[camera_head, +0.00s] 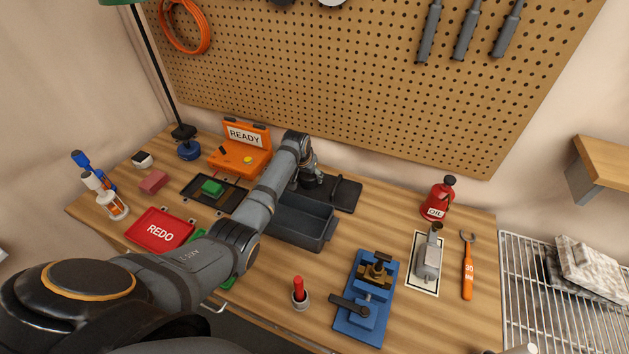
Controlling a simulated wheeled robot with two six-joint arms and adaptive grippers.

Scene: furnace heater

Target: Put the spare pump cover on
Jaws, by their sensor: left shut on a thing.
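My left arm reaches in from the left across the bench. Its gripper (312,178) points down at the left end of a black pad (347,196), behind a dark grey bin (305,226). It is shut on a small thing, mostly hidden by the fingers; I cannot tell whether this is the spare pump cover. A blue fixture (352,325) with a brass-coloured part (377,272) and a black lever stands at the front. A grey metal unit (431,257) stands upright on a white, black-edged mat (426,287). I cannot tell which is the pump.
A red-topped holder (299,293), red oil can (438,198) and orange wrench (467,268) stand or lie right. A pegboard rises behind.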

